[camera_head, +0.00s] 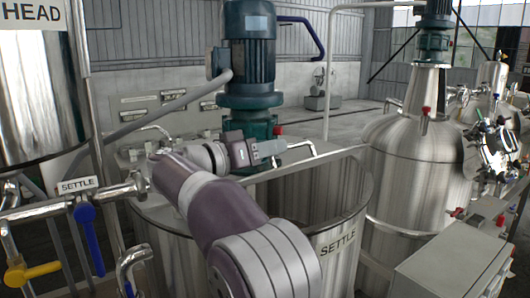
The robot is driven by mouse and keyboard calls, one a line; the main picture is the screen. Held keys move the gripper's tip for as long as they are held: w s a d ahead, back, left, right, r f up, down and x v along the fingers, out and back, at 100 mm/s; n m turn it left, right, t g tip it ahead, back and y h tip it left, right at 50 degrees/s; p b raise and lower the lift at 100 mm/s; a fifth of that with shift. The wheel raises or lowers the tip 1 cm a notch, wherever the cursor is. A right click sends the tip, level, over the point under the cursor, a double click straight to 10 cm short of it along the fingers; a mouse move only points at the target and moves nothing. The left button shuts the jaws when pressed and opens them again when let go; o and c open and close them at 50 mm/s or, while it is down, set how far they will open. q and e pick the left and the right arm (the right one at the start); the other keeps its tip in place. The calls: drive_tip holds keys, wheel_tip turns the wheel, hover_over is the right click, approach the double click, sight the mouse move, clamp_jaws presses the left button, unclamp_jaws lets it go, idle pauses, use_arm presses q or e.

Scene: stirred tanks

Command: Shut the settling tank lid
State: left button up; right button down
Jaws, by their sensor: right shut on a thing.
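The settling tank (345,255) is a steel vessel with a SETTLE label on its front right wall. Its top is open on the right, and I see the bare inner wall. A blue motor on a green mount (250,60) stands over the back of its top. My right gripper (278,149) is at the opening's back edge, shut on a pale bent handle (303,147). The lid itself is hard to make out; I cannot tell its angle. My right arm covers the tank's front left. My left gripper is not in view.
A HEAD tank (35,95) and a pipe with blue and yellow valve levers (85,215) stand at the left. Another steel tank (415,165) is close on the right. A grey box (450,265) is at the lower right.

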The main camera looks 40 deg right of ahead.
drive_tip(key=shift+s+f, duration=0.15)
drive_tip(key=shift+f, duration=0.1)
drive_tip(key=c, duration=1.4)
unclamp_jaws()
drive_tip(key=shift+o, duration=1.2)
drive_tip(key=shift+w+d, duration=0.15)
drive_tip(key=shift+w, duration=0.1)
drive_tip(key=w+a+b, duration=0.1)
drive_tip(key=a+b, duration=0.2)
drive_tip(key=a, duration=0.9)
drive_tip(key=shift+w+a, duration=0.2)
drive_tip(key=shift+a, duration=0.1)
